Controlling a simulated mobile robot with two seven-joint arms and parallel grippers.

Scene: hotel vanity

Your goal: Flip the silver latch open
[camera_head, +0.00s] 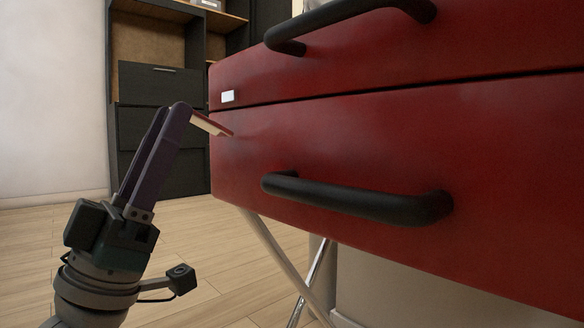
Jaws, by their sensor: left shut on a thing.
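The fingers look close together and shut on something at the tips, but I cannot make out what. A pale, red-edged strip shows at the tips. The plate itself looks clear of the fingers. My right gripper is not in view.
The red lower drawer (420,130) has a black bar handle (360,198) jutting out, and another black handle (345,18) is above. Thin metal legs (285,255) stand below. A dark shelf unit (160,130) is behind. The wooden floor (210,255) at the left is clear.

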